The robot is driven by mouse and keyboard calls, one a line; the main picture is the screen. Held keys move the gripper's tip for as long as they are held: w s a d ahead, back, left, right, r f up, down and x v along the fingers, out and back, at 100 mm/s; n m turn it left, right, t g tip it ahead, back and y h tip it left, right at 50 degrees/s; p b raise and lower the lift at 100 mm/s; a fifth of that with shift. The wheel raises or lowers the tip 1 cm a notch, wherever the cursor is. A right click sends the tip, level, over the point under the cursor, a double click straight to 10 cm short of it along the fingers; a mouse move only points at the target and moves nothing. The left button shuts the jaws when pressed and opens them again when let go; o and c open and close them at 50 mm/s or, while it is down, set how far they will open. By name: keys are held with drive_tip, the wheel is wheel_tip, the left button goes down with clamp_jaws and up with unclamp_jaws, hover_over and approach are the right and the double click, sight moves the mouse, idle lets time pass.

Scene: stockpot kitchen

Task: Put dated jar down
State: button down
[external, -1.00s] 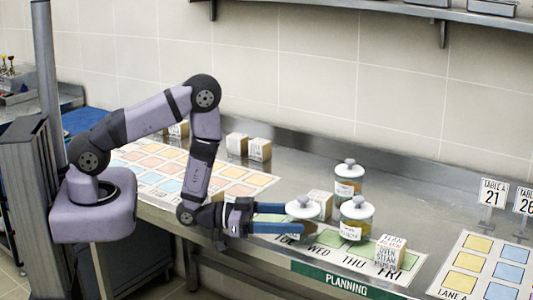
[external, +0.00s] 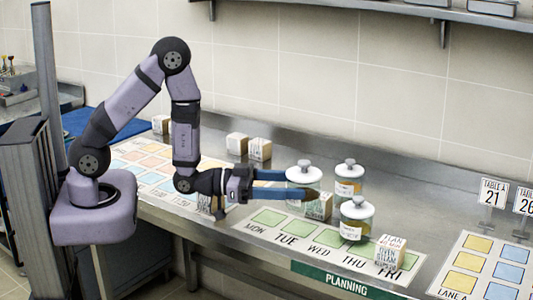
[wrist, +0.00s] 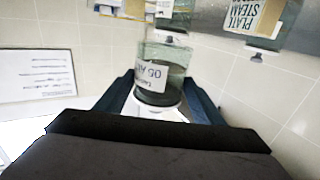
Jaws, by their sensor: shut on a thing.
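My gripper (external: 310,188) is shut on a white-lidded glass jar (external: 304,173), with a blue finger along its side. The jar is upright and held in the air above the planning strip (external: 267,216), left of two similar jars. In the wrist view the held jar (wrist: 158,75) appears upside down between the fingers, with a printed label that is only partly legible. One standing jar (external: 349,181) is at the back and another (external: 357,219) is at the strip's back edge near THU. The fingers hide part of the held jar.
Another block (external: 390,252) is at FRI. Green squares toward MON and TUE are bare. Several blocks stand farther back left. A lane sheet (external: 490,270) lies at right.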

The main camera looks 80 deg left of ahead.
drive_tip(key=shift+r, duration=0.25)
drive_tip(key=shift+w+a+r, duration=0.1)
drive_tip(key=shift+a+r, duration=0.2)
drive_tip(key=shift+r, duration=0.55)
drive_tip(key=w+a+r+n+y, duration=0.1)
drive_tip(key=a+r+n+y, duration=0.2)
drive_tip(key=a+r+y, duration=0.15)
drive_tip(key=shift+t+y, duration=0.25)
drive_tip(key=shift+t, duration=0.05)
drive_tip(key=s+p, duration=0.1)
drive_tip(key=p, duration=0.4)
drive_tip(key=s+p, duration=0.1)
drive_tip(key=p, duration=0.4)
drive_tip(key=s+p, duration=0.2)
drive_tip(key=p, duration=0.4)
drive_tip(key=shift+s+d+r, duration=0.1)
drive_tip(key=shift+d+r, duration=0.1)
drive_tip(key=shift+d, duration=0.15)
drive_tip(key=shift+f, duration=0.1)
wheel_tip(320, 180, down, 5)
drive_tip(key=b, duration=0.5)
